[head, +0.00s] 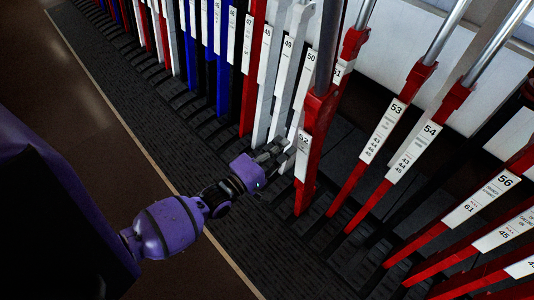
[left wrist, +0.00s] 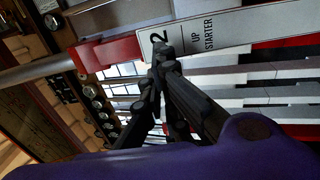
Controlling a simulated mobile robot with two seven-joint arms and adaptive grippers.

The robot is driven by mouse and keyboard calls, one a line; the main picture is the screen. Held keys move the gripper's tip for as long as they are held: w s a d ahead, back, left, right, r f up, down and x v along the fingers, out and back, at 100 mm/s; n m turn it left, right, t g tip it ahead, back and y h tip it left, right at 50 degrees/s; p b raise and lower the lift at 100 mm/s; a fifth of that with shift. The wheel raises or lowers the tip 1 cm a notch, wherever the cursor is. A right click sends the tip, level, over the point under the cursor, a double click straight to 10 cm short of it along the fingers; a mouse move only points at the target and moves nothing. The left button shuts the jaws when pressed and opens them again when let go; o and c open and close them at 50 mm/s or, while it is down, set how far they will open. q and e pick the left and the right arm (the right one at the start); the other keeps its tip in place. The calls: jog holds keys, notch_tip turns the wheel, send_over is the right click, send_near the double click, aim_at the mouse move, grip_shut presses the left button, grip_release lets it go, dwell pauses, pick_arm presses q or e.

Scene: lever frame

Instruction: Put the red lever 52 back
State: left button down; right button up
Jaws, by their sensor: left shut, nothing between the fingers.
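The red lever 52 (head: 319,112) stands right of centre in the head view, with a white number plate on its front. Its upper part stands out nearer to me than levers 51 and 53. My left gripper (head: 284,150) is beside its plate, on the left side, with fingers shut and empty. In the left wrist view the closed fingertips (left wrist: 160,45) overlap the end of the plate, which reads "2" and "UP STARTER". The red part of lever 52 (left wrist: 112,50) and its metal handle show to the left there. Whether the fingers touch the lever is unclear. My right gripper is not in view.
White levers 48 to 50 (head: 285,80) stand close to the left of lever 52, with blue and red ones beyond. Red levers 53 (head: 375,140) and 54 (head: 407,160) stand to the right. Dark ribbed flooring (head: 175,130) lies in front.

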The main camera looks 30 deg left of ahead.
pick_arm(q)
jog(key=shift+x, duration=1.85)
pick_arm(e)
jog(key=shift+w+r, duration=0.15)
